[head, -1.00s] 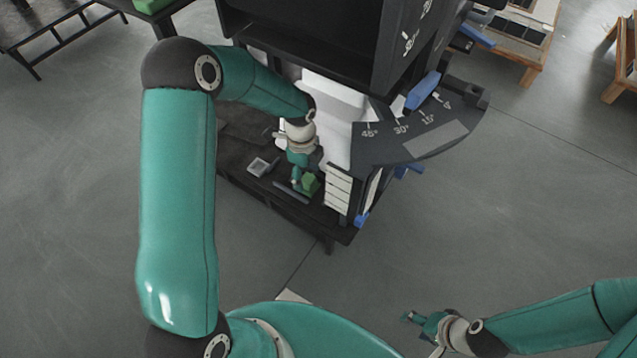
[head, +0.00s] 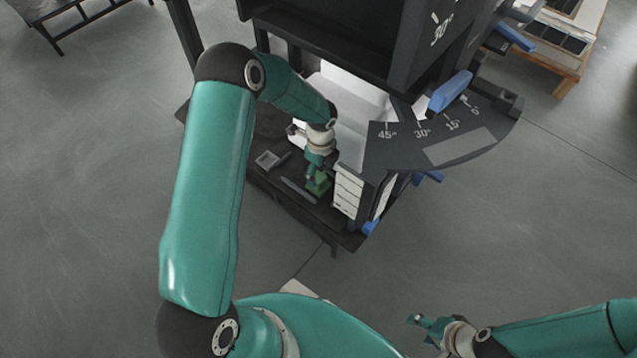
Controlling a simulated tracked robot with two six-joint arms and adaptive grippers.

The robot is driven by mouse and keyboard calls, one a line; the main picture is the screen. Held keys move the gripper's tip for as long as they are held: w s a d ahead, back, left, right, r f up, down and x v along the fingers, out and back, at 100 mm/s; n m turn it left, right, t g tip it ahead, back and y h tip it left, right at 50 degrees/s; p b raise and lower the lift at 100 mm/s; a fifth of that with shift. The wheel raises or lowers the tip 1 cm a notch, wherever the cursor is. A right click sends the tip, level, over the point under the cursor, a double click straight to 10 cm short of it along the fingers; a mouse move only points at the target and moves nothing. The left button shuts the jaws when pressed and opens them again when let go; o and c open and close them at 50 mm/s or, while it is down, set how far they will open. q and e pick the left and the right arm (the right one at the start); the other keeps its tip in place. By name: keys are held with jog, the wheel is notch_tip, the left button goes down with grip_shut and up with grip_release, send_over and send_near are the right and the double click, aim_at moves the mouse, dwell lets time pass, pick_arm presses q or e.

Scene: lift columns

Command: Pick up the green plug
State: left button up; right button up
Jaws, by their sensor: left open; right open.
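The green plug (head: 321,187) is a small green block on the dark lower shelf (head: 330,222) of the machine in the head view. My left gripper (head: 313,174) is open and reaches down right at the plug, covering part of it. I cannot tell whether its fingers are around the plug or only above it. My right gripper (head: 413,320) is open and empty at the bottom right, over the floor and well away from the shelf.
A small grey square tray (head: 268,160) and a dark bar (head: 298,190) lie left of the plug. A white slatted block (head: 348,190) stands close on the right. The angle-marked plate (head: 440,140) and dark cabinet (head: 330,35) overhang behind. Open floor lies in front.

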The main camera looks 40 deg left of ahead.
aim_at(318, 177)
pick_arm(q)
jog(key=f, duration=0.2)
jog(key=f+b, duration=0.2)
jog(key=f, duration=0.1)
jog(key=shift+a+f, duration=0.35)
jog(key=shift+a, duration=0.05)
jog(key=shift+c, duration=0.3)
jog(key=c, duration=1.1)
jog(key=shift+r, duration=0.15)
notch_tip(318, 177, up, 21)
jog(key=p, duration=0.6)
jog(key=shift+p, duration=0.4)
